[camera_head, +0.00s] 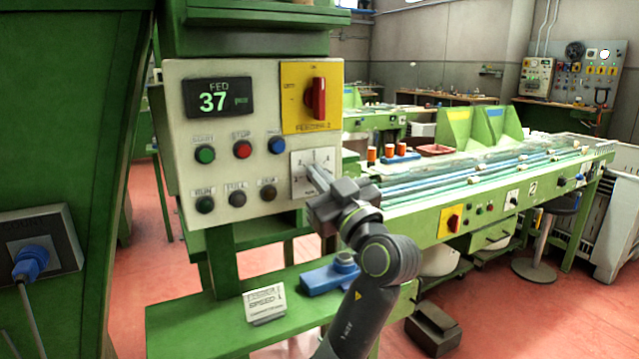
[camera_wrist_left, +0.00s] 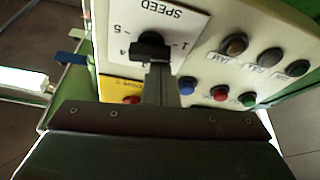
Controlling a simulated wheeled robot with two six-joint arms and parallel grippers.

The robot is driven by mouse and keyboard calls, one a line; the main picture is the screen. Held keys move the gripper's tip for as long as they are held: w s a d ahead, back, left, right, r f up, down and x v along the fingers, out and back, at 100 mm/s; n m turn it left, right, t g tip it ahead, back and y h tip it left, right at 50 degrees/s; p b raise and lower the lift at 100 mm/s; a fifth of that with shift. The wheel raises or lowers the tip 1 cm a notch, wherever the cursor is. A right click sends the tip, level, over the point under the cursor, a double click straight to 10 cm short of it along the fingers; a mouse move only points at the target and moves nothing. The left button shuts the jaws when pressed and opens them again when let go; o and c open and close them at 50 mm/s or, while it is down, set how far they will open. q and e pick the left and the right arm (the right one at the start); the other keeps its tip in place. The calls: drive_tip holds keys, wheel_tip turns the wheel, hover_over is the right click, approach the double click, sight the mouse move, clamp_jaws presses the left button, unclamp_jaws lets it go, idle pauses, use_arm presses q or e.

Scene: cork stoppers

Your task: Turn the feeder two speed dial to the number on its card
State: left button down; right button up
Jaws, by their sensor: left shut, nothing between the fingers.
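The speed dial's white plate (camera_head: 299,160) is at the lower right of the control panel in the head view; my gripper covers most of its knob. In the left wrist view the plate, lettered SPEED, appears upside down, with the black knob (camera_wrist_left: 151,46) in its middle. I cannot tell which number the knob points to. My left gripper (camera_head: 314,176) is shut and empty, its fingertips (camera_wrist_left: 159,70) right at the knob; I cannot tell whether they touch. The white card (camera_head: 264,304) on the green shelf seems to read SPEED 1. My right gripper is not in view.
The panel (camera_head: 226,130) has several push buttons, a display (camera_head: 218,98) showing 37, and a red rotary switch (camera_head: 318,97) on yellow. A blue object (camera_head: 328,277) lies beside the card. A green conveyor bench (camera_head: 470,203) stands to the right.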

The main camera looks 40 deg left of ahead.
use_arm(q)
drive_tip(key=shift+w+f, duration=0.1)
drive_tip(key=shift+f, duration=0.15)
